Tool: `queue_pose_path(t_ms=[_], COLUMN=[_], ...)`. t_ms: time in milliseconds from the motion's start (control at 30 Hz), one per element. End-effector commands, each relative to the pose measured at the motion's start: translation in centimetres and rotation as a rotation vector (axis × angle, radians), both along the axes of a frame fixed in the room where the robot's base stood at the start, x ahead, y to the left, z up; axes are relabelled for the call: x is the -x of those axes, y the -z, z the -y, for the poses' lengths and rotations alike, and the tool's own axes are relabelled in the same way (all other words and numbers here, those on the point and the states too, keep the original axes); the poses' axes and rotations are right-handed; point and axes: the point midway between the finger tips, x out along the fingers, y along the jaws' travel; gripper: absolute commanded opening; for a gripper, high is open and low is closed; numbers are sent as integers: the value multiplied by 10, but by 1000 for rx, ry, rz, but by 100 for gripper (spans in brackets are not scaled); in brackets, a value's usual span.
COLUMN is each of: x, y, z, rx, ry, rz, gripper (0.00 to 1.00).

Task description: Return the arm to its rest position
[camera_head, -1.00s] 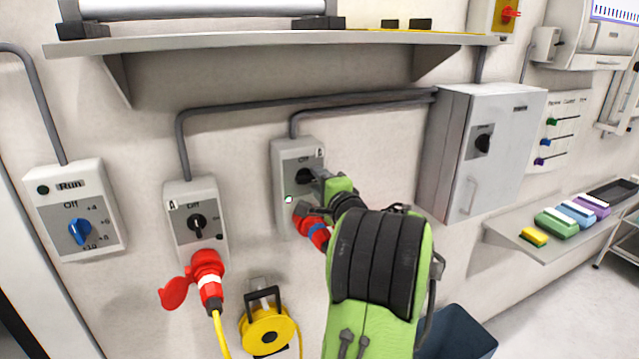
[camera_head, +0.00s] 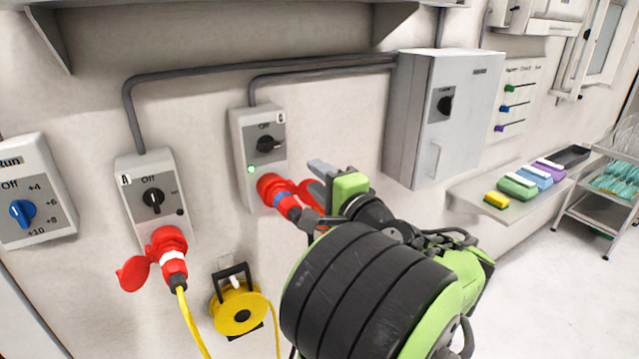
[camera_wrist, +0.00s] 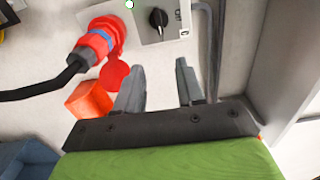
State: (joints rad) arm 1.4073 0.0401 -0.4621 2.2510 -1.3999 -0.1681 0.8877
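My gripper (camera_head: 317,196) is in front of the wall, to the right of and below switch box B (camera_head: 258,158). In the wrist view my gripper (camera_wrist: 160,80) has its two fingers apart with nothing between them. Box B has a black knob (camera_head: 269,143), a lit green lamp (camera_head: 251,169) and a red plug (camera_head: 278,190) in its lower socket.
Switch box A (camera_head: 153,195) has a red plug (camera_head: 168,258) with a yellow cable. A yellow cable reel (camera_head: 240,308) hangs below. A dial box (camera_head: 35,190) is at the left. A grey cabinet (camera_head: 440,115) and a shelf (camera_head: 515,222) are at the right.

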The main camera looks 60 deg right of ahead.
Motion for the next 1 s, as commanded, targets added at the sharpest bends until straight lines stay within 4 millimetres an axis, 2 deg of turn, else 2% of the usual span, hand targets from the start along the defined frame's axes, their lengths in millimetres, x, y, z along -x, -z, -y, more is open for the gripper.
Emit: queue_pose_path(t_ms=[500, 567, 600, 667, 767, 833, 900, 933, 1000], x=[-1, -5, -14, -36, -82, -101, -104, -101, -85], y=[0, 0, 3, 10, 33, 55, 77, 85, 104], z=[0, -3, -11, -33, -98, -154, -209, -230, -273], rx=[-1, 5, 16, 51, 168, 290, 433, 499, 657], ry=[-1, -14, -40, -114, -318, -483, -648, -716, -864], rz=[-1, -12, -39, -117, -329, -500, -663, -729, -869], gripper=[38, 38, 38, 38, 38, 38, 38, 38, 38])
